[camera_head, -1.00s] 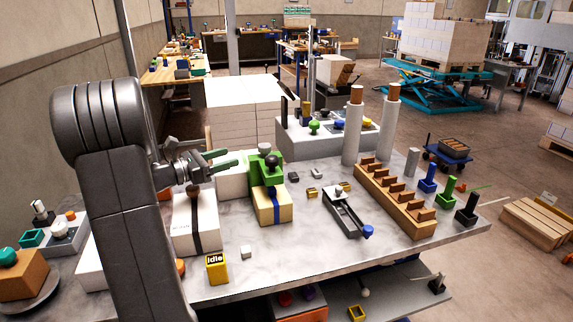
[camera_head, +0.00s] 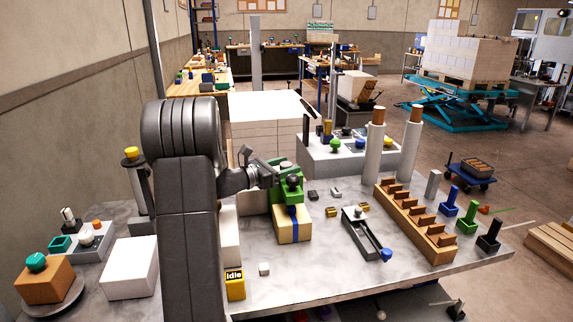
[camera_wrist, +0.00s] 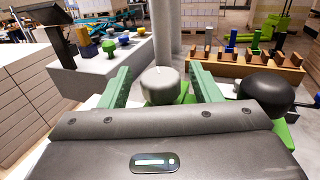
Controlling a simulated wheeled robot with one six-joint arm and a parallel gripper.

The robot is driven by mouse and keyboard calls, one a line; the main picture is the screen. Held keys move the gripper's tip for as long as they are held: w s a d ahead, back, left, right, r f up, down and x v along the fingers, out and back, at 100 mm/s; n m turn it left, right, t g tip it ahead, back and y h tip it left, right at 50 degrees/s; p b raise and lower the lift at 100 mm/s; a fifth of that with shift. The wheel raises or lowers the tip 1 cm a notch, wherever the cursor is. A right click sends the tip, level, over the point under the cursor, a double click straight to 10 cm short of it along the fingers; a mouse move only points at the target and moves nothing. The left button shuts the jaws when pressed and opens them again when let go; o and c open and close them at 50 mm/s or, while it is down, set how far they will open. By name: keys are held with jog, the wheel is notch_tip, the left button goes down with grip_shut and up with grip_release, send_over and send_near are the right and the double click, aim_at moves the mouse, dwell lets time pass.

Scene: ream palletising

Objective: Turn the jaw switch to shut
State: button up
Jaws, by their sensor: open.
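A green clamp-like unit (camera_head: 288,195) sits on a cream box with a blue band (camera_head: 291,224) on the bench. It carries a black ball knob (camera_head: 293,181), which also shows at the right in the wrist view (camera_wrist: 268,90). In the wrist view a pale grey round knob (camera_wrist: 160,86) stands on a green part, between my two green fingers. I cannot tell which knob is the jaw switch. My gripper (camera_wrist: 160,76) is open, with a finger on each side of the grey knob; contact is not clear. In the head view my arm partly hides it.
A wooden slotted rack (camera_head: 416,225) and two pale posts (camera_head: 375,150) stand to the right. A grey box with coloured knobs (camera_head: 345,153) stands behind. A yellow "idle" block (camera_head: 235,285) is near the front edge. The front middle of the bench is mostly clear.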

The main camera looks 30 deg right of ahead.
jog(key=shift+d, duration=0.3)
jog(key=c, duration=1)
